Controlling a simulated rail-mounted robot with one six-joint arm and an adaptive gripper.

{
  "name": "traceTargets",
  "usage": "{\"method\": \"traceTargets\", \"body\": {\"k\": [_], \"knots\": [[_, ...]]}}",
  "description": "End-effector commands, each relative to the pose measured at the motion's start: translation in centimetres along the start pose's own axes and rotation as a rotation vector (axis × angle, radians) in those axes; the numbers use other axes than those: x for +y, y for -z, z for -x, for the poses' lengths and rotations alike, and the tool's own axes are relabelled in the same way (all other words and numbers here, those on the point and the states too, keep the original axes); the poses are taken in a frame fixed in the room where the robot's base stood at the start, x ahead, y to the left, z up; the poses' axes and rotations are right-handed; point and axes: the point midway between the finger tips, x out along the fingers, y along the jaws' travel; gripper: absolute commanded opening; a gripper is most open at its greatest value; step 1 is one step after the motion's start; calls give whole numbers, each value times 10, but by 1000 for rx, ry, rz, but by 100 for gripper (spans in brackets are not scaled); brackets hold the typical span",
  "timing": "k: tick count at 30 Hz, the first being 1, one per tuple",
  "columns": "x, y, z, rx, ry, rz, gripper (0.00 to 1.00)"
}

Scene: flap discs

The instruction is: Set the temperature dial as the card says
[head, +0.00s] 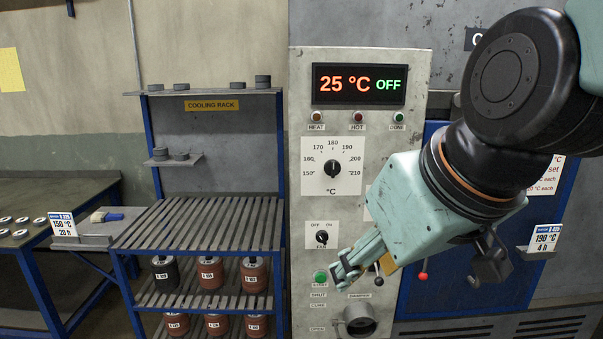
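The temperature dial (332,168) is a black knob on a white scale from 150 to 210 °C on the grey control panel (420,75). Its pointer seems to point up near 180, but is small. A card (64,222) at the left reads 150 °C, 20 h. Another card (545,238) at the right reads 190 °C, 4 h. The display (359,84) reads 25 °C OFF. My gripper (343,272) is below and right of the dial, in front of the lower panel near the green button (320,277). It appears to hold nothing; its finger opening is unclear.
A fan switch (322,238) sits below the dial. A round damper fitting (360,321) is at the panel's bottom. A cooling rack (198,222) with several labelled cylinders stands left. A red-knobbed lever (422,275) is right of my gripper. My arm partly hides a notice (545,178).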

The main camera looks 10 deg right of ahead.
Motion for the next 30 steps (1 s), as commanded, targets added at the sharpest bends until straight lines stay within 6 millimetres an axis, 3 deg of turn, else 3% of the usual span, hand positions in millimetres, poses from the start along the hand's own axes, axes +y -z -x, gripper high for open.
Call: {"method": "traceTargets", "body": {"k": [3,15,30], "knots": [[-2,36,-16,68,2,57,43],[8,146,-60,289,-76,228,43],[45,249,-100,470,-326,420,43]]}}
